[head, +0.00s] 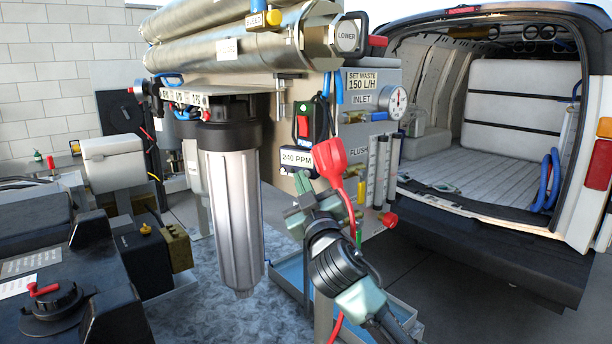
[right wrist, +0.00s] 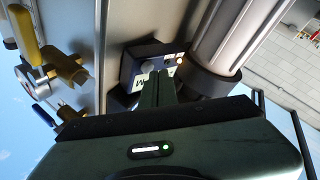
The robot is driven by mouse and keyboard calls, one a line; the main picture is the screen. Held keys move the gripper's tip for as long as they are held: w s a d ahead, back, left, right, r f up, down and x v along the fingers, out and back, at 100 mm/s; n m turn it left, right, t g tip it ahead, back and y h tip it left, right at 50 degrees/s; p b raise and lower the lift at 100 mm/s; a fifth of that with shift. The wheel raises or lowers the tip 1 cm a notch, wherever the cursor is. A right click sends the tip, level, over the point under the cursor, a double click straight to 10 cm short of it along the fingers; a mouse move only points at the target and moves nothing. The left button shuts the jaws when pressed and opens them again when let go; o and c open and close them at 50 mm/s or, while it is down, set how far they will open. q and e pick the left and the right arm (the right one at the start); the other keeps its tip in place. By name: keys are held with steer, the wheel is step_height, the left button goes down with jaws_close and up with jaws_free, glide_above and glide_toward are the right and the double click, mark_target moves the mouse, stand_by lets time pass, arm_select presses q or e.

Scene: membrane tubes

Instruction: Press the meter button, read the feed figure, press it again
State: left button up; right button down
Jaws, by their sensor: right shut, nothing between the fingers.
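In the right wrist view my shut fingertips (right wrist: 160,75) are at the lower edge of a dark blue box (right wrist: 147,55) with small knobs and a partly hidden white label. I cannot tell whether they touch it. My left gripper is not in view.
A large silver filter housing (head: 232,205) hangs to the left. Flow tubes (head: 381,170) and a pressure gauge (head: 393,100) are to the right. An open van (head: 500,190) stands behind.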

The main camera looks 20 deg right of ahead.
steer(key=shift+w+d, duration=0.25)
steer(key=shift+d, duration=0.05)
stand_by(0.7)
steer(key=shift+a, duration=0.1)
steer(key=shift+s+a, duration=0.5)
steer(key=shift+s, duration=0.05)
steer(key=shift+s+a, duration=1.65)
steer(key=shift+a, duration=0.2)
